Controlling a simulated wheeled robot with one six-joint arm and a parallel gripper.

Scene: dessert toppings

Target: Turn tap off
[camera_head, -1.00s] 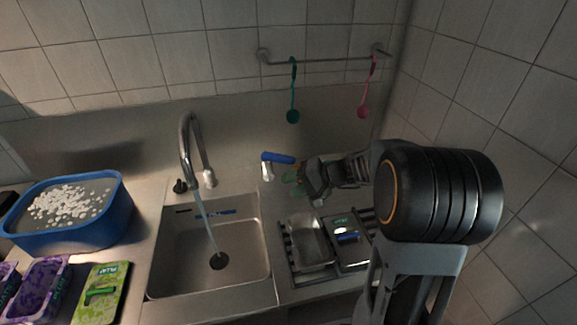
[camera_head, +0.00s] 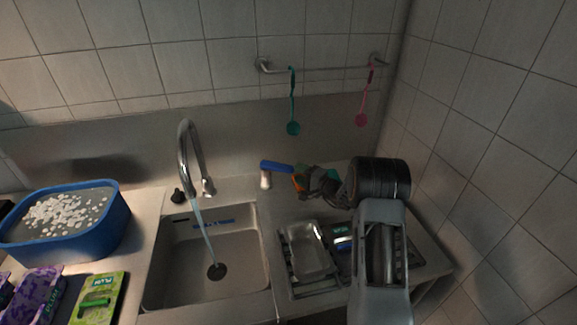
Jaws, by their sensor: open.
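The chrome gooseneck tap (camera_head: 187,150) stands behind the sink (camera_head: 205,290). A stream of water (camera_head: 206,232) runs from its spout down to the drain. A small dark knob (camera_head: 178,195) sits at the tap's left, and a silver part (camera_head: 208,187) is at its right. My gripper (camera_head: 306,182) is open, right of the tap, over the back of the counter. Its fingertips are small and dark here. They are close to a blue-handled item on a pale stem (camera_head: 277,166); I cannot tell whether they touch it.
Orange and green items (camera_head: 299,182) lie beside my gripper, partly hidden. A metal tray (camera_head: 307,250) sits on a rack right of the sink. A blue tub (camera_head: 75,240) with white pieces and packets stand at left. A green spoon (camera_head: 292,110) and pink spoon (camera_head: 363,105) hang from a rail (camera_head: 320,69).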

